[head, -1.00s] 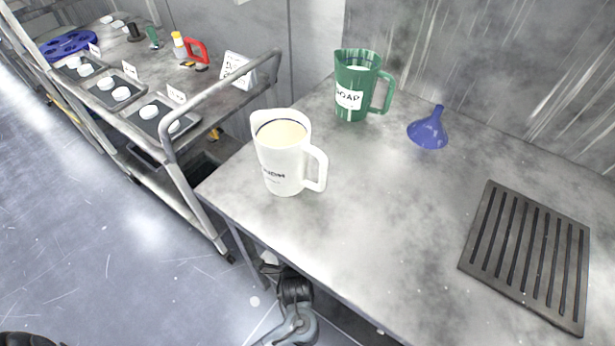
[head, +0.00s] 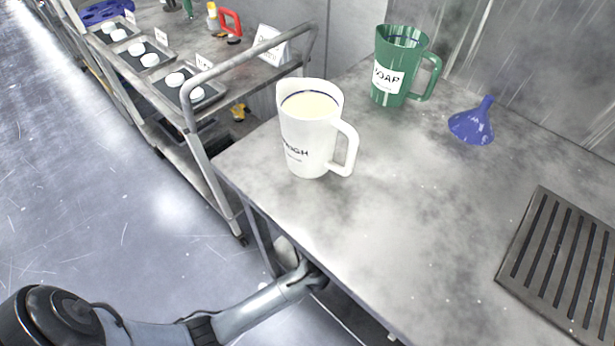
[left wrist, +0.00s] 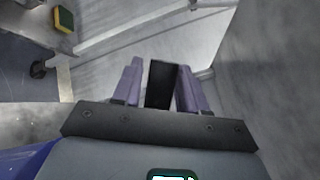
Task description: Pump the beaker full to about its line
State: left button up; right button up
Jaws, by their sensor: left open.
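No pump shows, and nothing I can surely call the beaker. A white jug (head: 305,140) stands upright near the bench corner in the head view, with cream liquid inside and a dark line just above it. Its label is partly readable, ending in "UGH". A green jug (head: 389,92) labelled SOAP stands behind it to the right; its contents cannot be made out. My left arm comes in low from the left, and its far end is hidden at the bench's front edge. In the left wrist view my left gripper (left wrist: 160,70) is open, its purple fingers apart with a dark shape between them.
A blue funnel (head: 472,124) and a slotted dark grate (head: 562,262) are on the grey bench (head: 400,210). A cart (head: 192,122) with trays of white discs stands to the left. The bench middle is clear.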

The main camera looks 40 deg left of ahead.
pick_arm(q)
jog(key=shift+w+a, duration=0.2)
jog(key=shift+c, duration=0.2)
grip_shut()
jog(key=p, duration=0.3)
jog(key=shift+f, duration=0.25)
